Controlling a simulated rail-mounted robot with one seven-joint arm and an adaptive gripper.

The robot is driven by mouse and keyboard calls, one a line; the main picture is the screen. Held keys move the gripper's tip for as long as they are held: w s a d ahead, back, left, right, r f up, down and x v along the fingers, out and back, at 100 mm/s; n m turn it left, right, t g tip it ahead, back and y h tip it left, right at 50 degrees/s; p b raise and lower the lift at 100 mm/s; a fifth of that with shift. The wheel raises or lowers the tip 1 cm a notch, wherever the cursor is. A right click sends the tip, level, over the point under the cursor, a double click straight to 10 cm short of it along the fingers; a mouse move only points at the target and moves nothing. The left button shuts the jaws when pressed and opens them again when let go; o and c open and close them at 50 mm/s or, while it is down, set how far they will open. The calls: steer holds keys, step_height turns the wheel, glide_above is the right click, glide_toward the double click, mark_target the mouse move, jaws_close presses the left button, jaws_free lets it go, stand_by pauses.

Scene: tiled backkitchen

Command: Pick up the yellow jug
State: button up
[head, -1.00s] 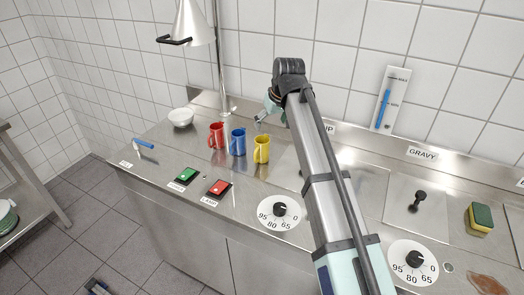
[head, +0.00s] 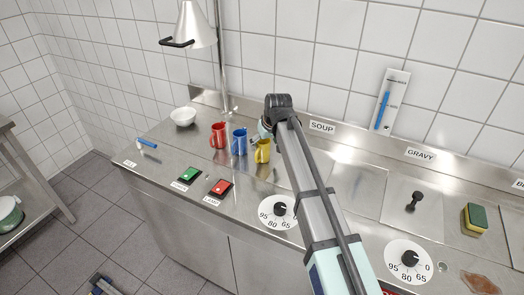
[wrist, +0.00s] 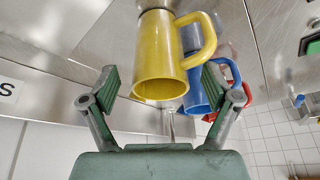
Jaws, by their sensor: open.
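The yellow jug (head: 262,152) stands upright on the steel counter, the rightmost of three jugs in a row. In the wrist view the yellow jug (wrist: 160,58) appears upside down in the picture, ahead of and between the open fingers, with its handle toward the right finger. My gripper (wrist: 158,88) is open and empty. In the head view my gripper (head: 256,138) is partly hidden by the arm and sits close behind the yellow jug. I cannot tell whether a finger touches it.
The blue jug (head: 239,142) stands close to the left of the yellow one, and the red jug (head: 219,136) beyond it. A white bowl (head: 183,117) is farther left. A lamp pole (head: 221,70) rises behind. Green (head: 192,175) and red (head: 219,188) switches lie in front.

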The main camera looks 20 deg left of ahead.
steer(key=shift+x, duration=1.1)
steer(key=c, duration=1.5)
steer(key=shift+r, duration=0.1)
